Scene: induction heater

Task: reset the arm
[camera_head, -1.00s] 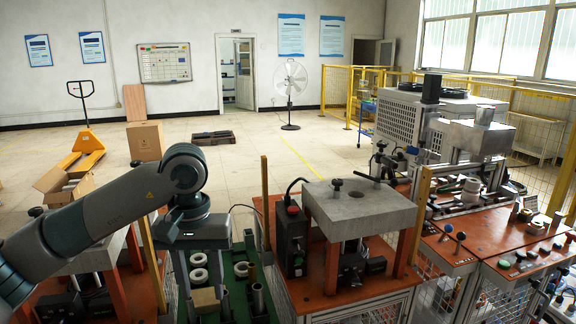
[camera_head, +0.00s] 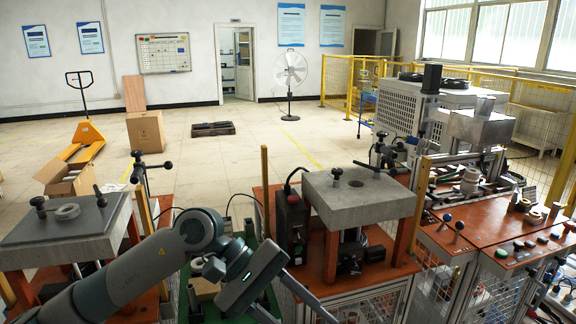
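My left arm comes in from the lower left, and its gripper (camera_head: 296,312) hangs over the green tray (camera_head: 272,303) between the two press stations. Its two fingers point down to the right and stand well apart, with nothing seen between them; their tips run to or past the bottom edge. My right gripper is not in view. The arm hides much of the green tray and part of the left station.
The left grey-topped station (camera_head: 60,238) carries a ring. The right grey-topped station (camera_head: 362,205) stands close to the gripper, with a black control box (camera_head: 292,225) on its near side. Yellow posts rise between them. Machinery (camera_head: 470,150) fills the right.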

